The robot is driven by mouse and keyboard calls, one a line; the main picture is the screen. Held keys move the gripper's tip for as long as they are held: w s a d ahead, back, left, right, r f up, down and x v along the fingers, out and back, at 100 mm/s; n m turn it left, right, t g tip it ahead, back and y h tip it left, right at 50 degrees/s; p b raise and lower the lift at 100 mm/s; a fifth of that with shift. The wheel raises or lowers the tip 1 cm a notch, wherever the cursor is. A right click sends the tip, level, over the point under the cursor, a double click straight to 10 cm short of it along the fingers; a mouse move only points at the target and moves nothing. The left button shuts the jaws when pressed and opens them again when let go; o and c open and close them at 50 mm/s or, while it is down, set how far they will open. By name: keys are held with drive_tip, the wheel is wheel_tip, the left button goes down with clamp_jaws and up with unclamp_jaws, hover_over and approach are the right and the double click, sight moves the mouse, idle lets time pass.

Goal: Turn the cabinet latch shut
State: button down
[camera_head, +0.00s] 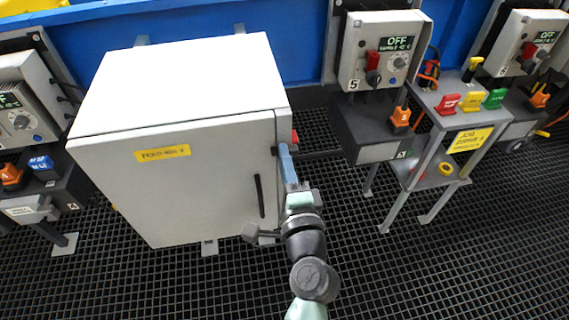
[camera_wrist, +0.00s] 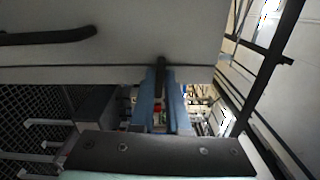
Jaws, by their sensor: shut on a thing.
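The light grey cabinet (camera_head: 170,200) with a yellow label stands left of centre in the head view, and its front door looks closed. Its dark latch (camera_wrist: 161,70) shows in the wrist view at the seam along the cabinet's edge. My gripper (camera_head: 285,152) reaches up to the cabinet's upper right front edge. In the wrist view its blue fingers (camera_wrist: 160,92) stand on both sides of the latch and are shut on it. In the head view the fingers hide most of the latch, so its exact angle cannot be told.
A black door handle (camera_head: 259,196) is left of my gripper. A small red part (camera_head: 294,136) shows at the cabinet's right side. A control box marked OFF (camera_head: 380,50) and a grey stand (camera_head: 450,110) with coloured tags are to the right. Grid floor is open in front.

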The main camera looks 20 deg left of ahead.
drive_tip(key=shift+n+b, duration=0.3)
drive_tip(key=shift+n, duration=0.3)
drive_tip(key=c, duration=0.9)
unclamp_jaws()
drive_tip(key=b+v, duration=0.1)
drive_tip(key=v, duration=1.2)
drive_tip(key=shift+b, duration=0.3)
